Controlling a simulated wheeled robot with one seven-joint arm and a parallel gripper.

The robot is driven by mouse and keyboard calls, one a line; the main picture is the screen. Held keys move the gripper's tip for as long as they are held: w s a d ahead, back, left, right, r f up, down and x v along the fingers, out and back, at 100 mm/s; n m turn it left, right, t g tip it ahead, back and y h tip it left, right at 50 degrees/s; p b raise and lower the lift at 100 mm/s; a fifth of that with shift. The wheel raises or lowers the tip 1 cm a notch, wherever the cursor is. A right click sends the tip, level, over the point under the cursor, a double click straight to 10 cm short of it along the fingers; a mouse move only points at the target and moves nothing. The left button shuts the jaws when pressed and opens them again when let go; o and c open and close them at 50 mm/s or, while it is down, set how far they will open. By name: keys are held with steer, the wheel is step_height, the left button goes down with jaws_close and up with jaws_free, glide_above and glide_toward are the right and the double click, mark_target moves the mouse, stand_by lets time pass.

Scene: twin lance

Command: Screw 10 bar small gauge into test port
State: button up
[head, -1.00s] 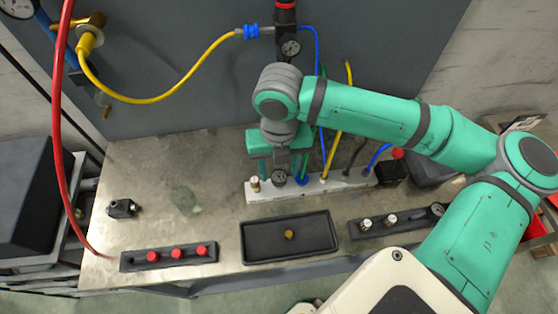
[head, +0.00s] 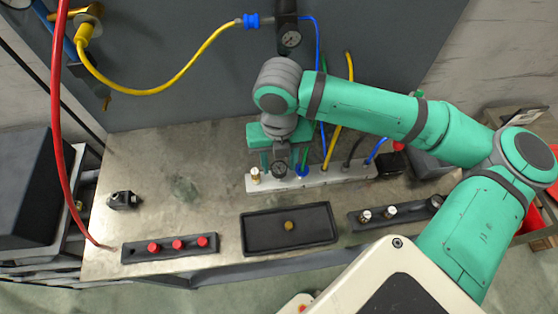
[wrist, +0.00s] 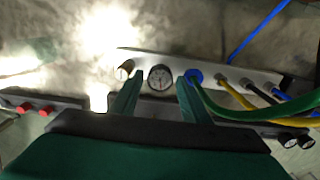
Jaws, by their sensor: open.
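A small round gauge with a dark rim (wrist: 161,77) stands at the light grey port bar (head: 330,177), between a brass-coloured fitting (head: 255,175) and the blue-collared hose fitting (wrist: 194,76). The gauge also shows under my arm in the head view (head: 279,170). My gripper (wrist: 161,80) is open, its two green fingers on either side of the gauge with gaps visible. In the head view my gripper (head: 279,163) points down over the bar's left part. The gauge's thread and the port under it are hidden, so its seating cannot be told.
Green, yellow and blue hoses rise from the bar right of my gripper. In front lie a rack with red caps (head: 177,254), a black tray (head: 260,239) holding a brass piece (head: 289,226), and a rack of fittings (head: 364,227). The bench's left middle is mostly clear.

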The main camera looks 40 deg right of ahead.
steer(key=n, duration=0.7)
steer(key=shift+a+n, duration=0.1)
steer(key=shift+n, duration=1)
